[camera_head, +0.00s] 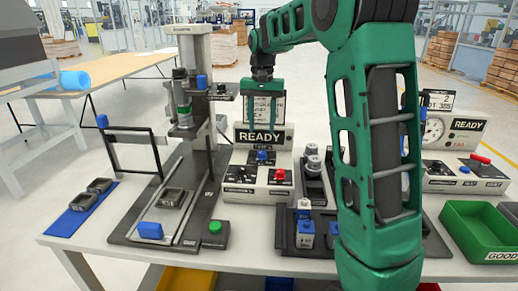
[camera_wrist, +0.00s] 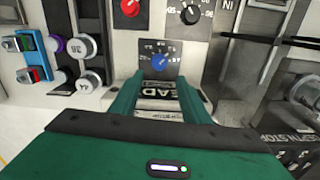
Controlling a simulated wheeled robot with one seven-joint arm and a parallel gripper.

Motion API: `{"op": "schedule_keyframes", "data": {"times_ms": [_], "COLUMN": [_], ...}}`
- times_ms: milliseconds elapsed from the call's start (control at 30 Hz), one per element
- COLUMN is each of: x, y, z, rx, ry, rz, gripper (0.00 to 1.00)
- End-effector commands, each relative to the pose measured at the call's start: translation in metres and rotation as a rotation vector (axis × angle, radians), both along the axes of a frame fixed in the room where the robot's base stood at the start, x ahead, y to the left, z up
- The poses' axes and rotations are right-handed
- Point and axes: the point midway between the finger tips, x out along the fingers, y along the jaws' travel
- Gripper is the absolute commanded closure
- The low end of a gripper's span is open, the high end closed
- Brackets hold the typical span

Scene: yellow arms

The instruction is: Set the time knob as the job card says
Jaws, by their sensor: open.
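My gripper (camera_head: 263,130) is open and empty, pointing down in front of the READY sign of the middle control box (camera_head: 238,196). In the wrist view its two green fingers (camera_wrist: 160,82) are spread, with the blue knob (camera_wrist: 160,64) just beyond and between their tips, apparently untouched. The box also carries a black knob (camera_head: 243,176) and a red knob (camera_head: 279,175). The wrist view shows the red (camera_wrist: 130,6) and black (camera_wrist: 190,15) ones at its top edge. I cannot read which is the time knob. A white card (camera_head: 266,106) stands behind my gripper, its text unreadable.
A press on a dark base (camera_head: 130,225) stands left, with a green button box (camera_head: 215,233). Dark and white cylinders (camera_head: 313,160) stand close right of the box. My arm hides part of the right side, where another READY panel (camera_head: 468,125) and a green bin (camera_head: 470,228) sit.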

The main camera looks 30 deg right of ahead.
Motion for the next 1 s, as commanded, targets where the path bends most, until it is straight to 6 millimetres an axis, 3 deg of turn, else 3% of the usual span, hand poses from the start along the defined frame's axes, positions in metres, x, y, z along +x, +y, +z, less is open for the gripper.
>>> {"op": "schedule_keyframes", "data": {"times_ms": [300, 500, 933, 967, 1000], "x": [-0.001, -0.001, -0.001, -0.001, -0.001], "y": [-0.001, -0.002, -0.002, -0.002, -0.002], "z": [-0.057, -0.081, -0.091, -0.091, -0.091], "rx": [-0.001, 0.0, 0.0, 0.0, 0.0], "ry": [0.004, 0.002, 0.0, 0.0, 0.0], "rz": [-0.001, -0.002, -0.002, -0.002, -0.002], "gripper": [0.58, 0.58, 0.58, 0.6, 0.7]}}
